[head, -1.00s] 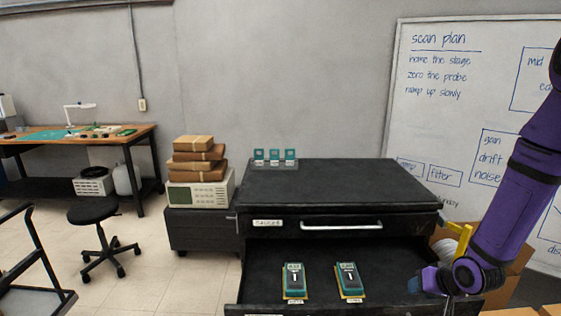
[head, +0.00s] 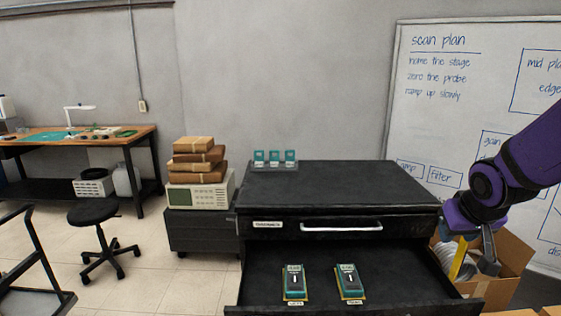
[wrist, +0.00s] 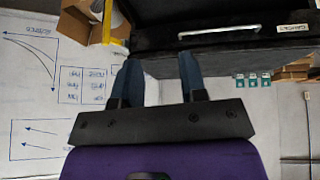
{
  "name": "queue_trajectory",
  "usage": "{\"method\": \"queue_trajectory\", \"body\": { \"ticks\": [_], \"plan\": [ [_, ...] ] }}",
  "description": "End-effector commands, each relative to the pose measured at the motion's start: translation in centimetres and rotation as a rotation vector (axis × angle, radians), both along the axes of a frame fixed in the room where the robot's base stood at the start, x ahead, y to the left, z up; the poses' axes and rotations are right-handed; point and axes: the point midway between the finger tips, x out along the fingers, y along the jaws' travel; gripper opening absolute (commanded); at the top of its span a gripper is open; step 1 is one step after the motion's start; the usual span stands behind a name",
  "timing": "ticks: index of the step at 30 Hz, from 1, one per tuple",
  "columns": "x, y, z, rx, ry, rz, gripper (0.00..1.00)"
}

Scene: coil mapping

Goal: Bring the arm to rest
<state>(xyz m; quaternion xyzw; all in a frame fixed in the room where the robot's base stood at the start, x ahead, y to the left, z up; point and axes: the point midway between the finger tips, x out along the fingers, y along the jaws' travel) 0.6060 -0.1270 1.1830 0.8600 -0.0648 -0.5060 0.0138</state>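My purple arm comes in from the right in the head view and ends in my gripper (head: 487,262), to the right of the open drawer. In the wrist view my gripper (wrist: 160,64) has its two blue fingers apart, with nothing between them. Part of the gripper is hidden or hard to make out in the head view. Two teal handheld meters (head: 294,282) (head: 350,281) lie side by side in the open drawer (head: 400,275), each by a small label.
The black cabinet (head: 340,185) carries three small teal items (head: 274,158) on its top at the back. A cardboard box (head: 510,268) with a yellow piece (head: 459,259) stands right of the drawer, close to my gripper. A whiteboard (head: 465,125) is behind.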

Motion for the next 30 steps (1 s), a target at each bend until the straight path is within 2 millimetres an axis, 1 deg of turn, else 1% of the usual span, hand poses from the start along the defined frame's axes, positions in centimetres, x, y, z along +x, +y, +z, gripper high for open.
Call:
{"method": "queue_trajectory", "body": {
  "ticks": [1, 6, 11, 15, 21, 24, 27, 30],
  "plan": [
    [-0.7, 0.4, 1.3, -0.006, -0.005, 0.002, 0.39],
    [-3.3, 1.3, 4.4, -0.011, 0.003, 0.0, 0.39],
    [-6.1, 2.3, 7.1, -0.004, 0.011, 0.006, 0.39],
    [-8.8, 3.2, 9.2, 0.012, 0.017, 0.017, 0.39],
    [-13.0, 4.5, 11.6, 0.047, 0.027, 0.048, 0.39],
    [-14.9, 5.1, 12.5, 0.065, 0.033, 0.065, 0.39],
    [-16.3, 5.5, 13.0, 0.081, 0.039, 0.08, 0.39],
    [-17.2, 5.7, 13.3, 0.091, 0.043, 0.09, 0.39]
  ]
}}
